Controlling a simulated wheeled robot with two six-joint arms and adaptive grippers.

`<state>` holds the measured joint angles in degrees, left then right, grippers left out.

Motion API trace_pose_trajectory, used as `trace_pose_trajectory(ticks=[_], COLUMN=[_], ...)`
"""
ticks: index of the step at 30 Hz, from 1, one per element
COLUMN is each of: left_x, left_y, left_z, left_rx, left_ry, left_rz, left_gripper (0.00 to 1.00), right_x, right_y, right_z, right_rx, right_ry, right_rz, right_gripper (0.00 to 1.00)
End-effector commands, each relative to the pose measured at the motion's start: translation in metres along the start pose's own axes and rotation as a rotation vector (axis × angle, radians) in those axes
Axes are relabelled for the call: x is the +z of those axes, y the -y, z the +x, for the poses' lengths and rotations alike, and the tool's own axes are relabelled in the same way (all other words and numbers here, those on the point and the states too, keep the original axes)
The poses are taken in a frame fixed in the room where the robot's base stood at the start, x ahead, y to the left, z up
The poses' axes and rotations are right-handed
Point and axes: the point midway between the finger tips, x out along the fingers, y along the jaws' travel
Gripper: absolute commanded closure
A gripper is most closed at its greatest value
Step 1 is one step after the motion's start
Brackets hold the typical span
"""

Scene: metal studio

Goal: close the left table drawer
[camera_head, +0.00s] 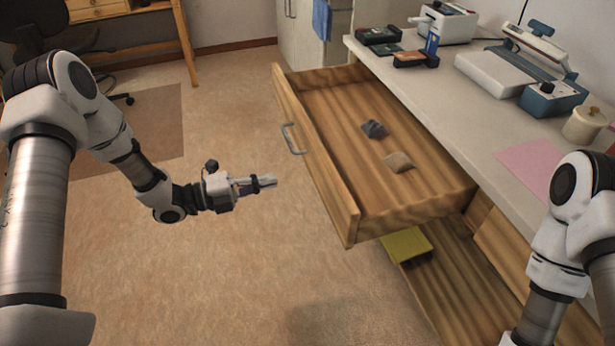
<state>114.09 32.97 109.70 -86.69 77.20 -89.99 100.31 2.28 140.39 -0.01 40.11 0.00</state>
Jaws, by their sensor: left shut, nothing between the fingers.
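The left table drawer (352,221) is wooden and stands pulled far out from under the worktop. A metal handle (291,139) is on its front panel, which faces left. Inside lie a dark grey item (374,129) and a tan item (399,162). My left gripper (273,181) is shut and empty. In the picture it is left of the drawer front and a little below the handle, with a gap between them. My right arm (560,235) shows at the right edge, but its gripper is out of view.
The worktop (450,100) carries several devices, a pink sheet (530,162) and a cream jar (585,124). A yellow-green item (406,245) is below the drawer, by a lower wooden surface (450,290). A desk (125,12) stands far left.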

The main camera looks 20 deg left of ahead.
Motion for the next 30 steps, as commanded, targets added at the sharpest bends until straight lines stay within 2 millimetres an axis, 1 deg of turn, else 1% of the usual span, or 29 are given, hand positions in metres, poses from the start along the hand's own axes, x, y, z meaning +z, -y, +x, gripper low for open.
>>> trace_pose_trajectory(ticks=[1, 6, 9, 12, 17, 30], left_x=[-0.002, -0.002, -0.002, -0.001, -0.001, -0.001], left_y=[-0.003, -0.003, -0.003, -0.002, -0.001, -0.002], left_z=[0.012, 0.05, 0.069, 0.084, 0.095, 0.098], left_rx=[0.003, 0.002, 0.003, 0.001, 0.001, 0.001], left_ry=[-0.007, -0.007, -0.006, -0.003, -0.001, -0.001], left_rz=[0.001, 0.002, 0.001, 0.001, -0.002, -0.001], left_gripper=[1.0, 1.0, 1.0, 1.0, 1.0, 1.0], right_x=[0.0, 0.0, 0.0, 0.0, 0.0, 0.0], right_y=[0.0, 0.0, 0.0, 0.0, 0.0, 0.0], right_z=[0.004, 0.01, 0.013, 0.014, 0.015, 0.016], right_rx=[0.0, 0.0, 0.0, 0.0, 0.0, 0.0], right_ry=[0.0, 0.001, 0.001, 0.001, 0.001, 0.001], right_rz=[0.0, 0.0, 0.0, 0.0, 0.0, 0.0], right_gripper=[0.6, 0.6, 0.6, 0.6, 0.6, 0.6])
